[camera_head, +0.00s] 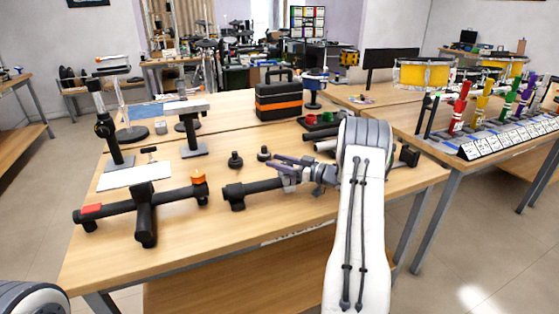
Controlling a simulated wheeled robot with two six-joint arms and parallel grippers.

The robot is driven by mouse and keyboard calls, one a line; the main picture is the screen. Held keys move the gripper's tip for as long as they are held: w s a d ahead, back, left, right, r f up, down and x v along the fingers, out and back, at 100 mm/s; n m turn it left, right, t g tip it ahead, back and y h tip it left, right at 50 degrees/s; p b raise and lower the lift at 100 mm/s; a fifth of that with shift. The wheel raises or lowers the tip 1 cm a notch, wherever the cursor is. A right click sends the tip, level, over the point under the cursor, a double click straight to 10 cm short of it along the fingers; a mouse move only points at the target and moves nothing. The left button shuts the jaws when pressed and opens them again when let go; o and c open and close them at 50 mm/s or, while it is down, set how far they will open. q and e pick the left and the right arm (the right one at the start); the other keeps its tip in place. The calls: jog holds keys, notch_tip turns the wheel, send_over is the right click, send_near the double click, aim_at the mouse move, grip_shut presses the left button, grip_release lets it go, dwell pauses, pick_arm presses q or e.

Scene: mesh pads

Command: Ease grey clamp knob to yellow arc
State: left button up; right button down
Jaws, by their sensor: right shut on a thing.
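My right gripper (284,173) reaches in from the right over the middle of the wooden table. It is shut at the black bar stand (250,187), on what appears to be the grey clamp knob. The knob is small and mostly hidden by the fingers, so its turn cannot be read. I cannot make out a yellow arc. My left gripper is not in view.
A second black stand (145,212) with a red pad (91,209) and an orange knob (198,176) lies to the left. Two loose black knobs (236,160) (264,153) stand behind the gripper. A black-and-orange case (279,101) is at the back. The table's front edge is clear.

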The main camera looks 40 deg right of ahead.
jog(key=shift+s+a+n+g+y, duration=0.1)
jog(key=shift+a+n+g+y, duration=0.15)
jog(key=shift+n+g+y, duration=0.9)
jog(key=shift+t+y, duration=0.25)
jog(key=shift+t, duration=0.1)
jog(key=shift+r, duration=0.1)
jog(key=shift+c, duration=1.5)
grip_release()
jog(key=v, duration=1)
jog(key=shift+s, duration=0.15)
jog(key=shift+d, duration=0.1)
